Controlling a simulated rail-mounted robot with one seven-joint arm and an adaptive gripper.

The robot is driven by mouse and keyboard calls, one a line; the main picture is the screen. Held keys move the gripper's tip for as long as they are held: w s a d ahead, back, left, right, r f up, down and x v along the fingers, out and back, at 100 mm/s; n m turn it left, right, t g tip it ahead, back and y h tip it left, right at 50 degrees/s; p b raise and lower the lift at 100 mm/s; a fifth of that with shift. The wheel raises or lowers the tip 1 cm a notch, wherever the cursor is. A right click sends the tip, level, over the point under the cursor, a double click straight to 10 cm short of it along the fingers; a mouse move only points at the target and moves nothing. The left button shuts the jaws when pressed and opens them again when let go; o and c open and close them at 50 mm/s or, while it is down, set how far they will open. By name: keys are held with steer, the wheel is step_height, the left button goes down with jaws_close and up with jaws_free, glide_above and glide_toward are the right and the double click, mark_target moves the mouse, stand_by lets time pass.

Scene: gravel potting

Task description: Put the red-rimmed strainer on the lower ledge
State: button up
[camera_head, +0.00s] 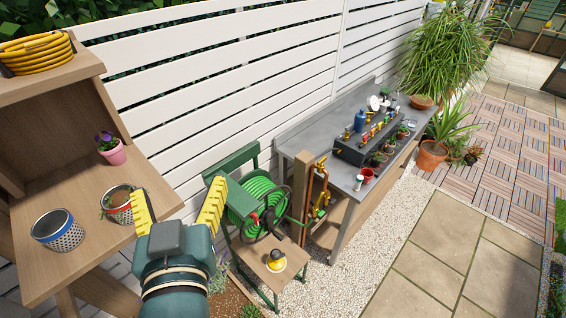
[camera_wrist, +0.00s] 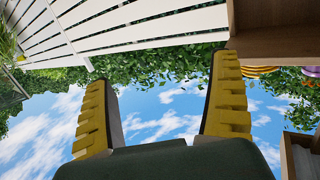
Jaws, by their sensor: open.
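The red-rimmed strainer (camera_head: 122,214) stands on the wooden bench top (camera_head: 95,247) at the left of the head view. It looks metallic and perforated, and something greenish shows at its rim. My gripper (camera_head: 178,188) is open, with its two yellow fingers apart and nothing between them. Its left finger appears close to the strainer's right side in the picture; the true gap cannot be told. The wrist view shows the open fingers (camera_wrist: 160,100) against sky, hedge and fence, with no strainer. I cannot tell for certain which surface is the lower ledge.
A blue-rimmed strainer (camera_head: 60,233) stands left of the red-rimmed one. A pink flowerpot (camera_head: 112,151) is behind. A yellow hose coil (camera_head: 35,52) lies on the upper shelf. A green hose reel (camera_head: 257,195) stands beyond my gripper, beside a grey-topped table (camera_head: 330,125).

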steer(key=s+d+r+m+t+h, duration=0.1)
steer(key=s+d+r+t, duration=0.1)
steer(key=d, duration=0.5)
steer(key=s+d+r+m+t+h, duration=0.1)
steer(key=d+r+t+h, duration=0.1)
steer(key=d+r, duration=0.2)
steer(key=s+d+r+m+t+h, duration=0.1)
steer(key=d+r, duration=0.3)
steer(key=d, duration=0.6)
steer(key=shift+s+d+t+h, duration=0.4)
steer(key=shift+s+h, duration=0.3)
steer(key=shift+s, duration=0.1)
